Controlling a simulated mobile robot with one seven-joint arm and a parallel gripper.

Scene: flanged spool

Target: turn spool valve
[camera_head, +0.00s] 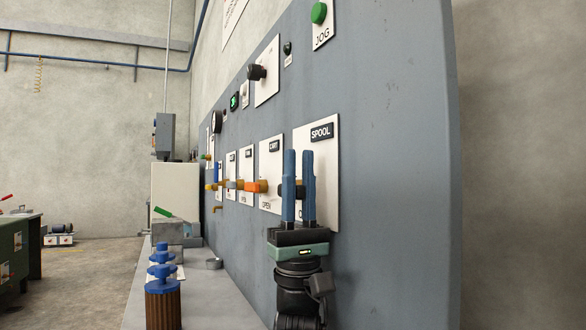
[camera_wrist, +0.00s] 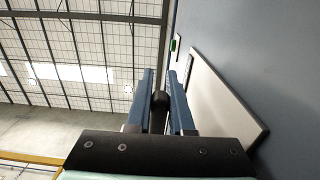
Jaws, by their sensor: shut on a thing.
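The SPOOL plate (camera_head: 328,175) is a white panel with a dark label, mounted on the grey-blue wall panel. My gripper (camera_head: 299,155) points upward in front of this plate, its two blue fingers standing on either side of a dark valve part (camera_head: 299,190). In the wrist view my gripper (camera_wrist: 160,76) has its fingers close around a dark, round-ended part (camera_wrist: 160,99), and the white plate (camera_wrist: 222,103) is to the right. The gripper is shut on this part. The fingers hide much of the valve and the plate's lower lettering, so its turn position cannot be told.
The CART plate (camera_head: 270,165) with an orange valve handle (camera_head: 256,187) is just left of my gripper. More valves line the panel beyond. Above is a green JOG button (camera_head: 319,13).

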